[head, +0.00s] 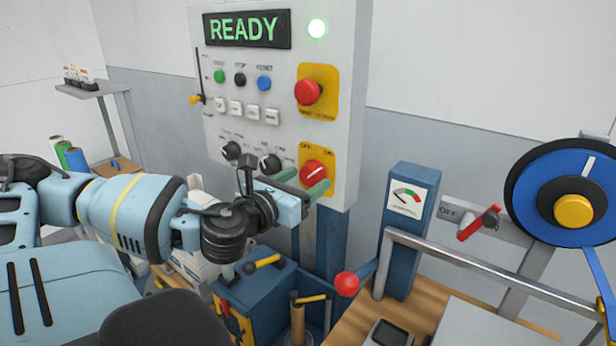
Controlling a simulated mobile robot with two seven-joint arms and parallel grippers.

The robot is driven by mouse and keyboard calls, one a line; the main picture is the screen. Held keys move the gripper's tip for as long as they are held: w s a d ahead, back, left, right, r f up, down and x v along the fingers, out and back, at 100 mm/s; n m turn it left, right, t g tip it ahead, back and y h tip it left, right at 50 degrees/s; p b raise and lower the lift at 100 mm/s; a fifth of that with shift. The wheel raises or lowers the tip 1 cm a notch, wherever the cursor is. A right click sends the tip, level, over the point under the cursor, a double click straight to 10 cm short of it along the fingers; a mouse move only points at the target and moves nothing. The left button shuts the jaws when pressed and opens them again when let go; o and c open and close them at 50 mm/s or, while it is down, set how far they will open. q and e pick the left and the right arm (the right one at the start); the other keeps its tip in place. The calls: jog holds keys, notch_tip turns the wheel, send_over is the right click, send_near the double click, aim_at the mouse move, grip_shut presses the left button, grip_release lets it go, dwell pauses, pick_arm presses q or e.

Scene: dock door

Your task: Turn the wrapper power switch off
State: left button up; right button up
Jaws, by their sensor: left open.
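A red rotary switch (314,173) on a yellow plate sits low on the right side of the grey control panel (285,60). The panel's display (247,29) reads READY and a green lamp (317,28) is lit. My right gripper is out of view.
A red mushroom button (308,92) is above the switch, with black knobs (270,163) to its left. Below are a blue box with yellow-handled levers (263,262) and a red ball-ended lever (347,284). A grey rail (480,265), a red handle beside an OFF mark (479,222) and a blue wheel stand right.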

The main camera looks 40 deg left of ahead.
pick_arm(q)
jog(key=shift+d, duration=0.1)
jog(key=c, duration=1)
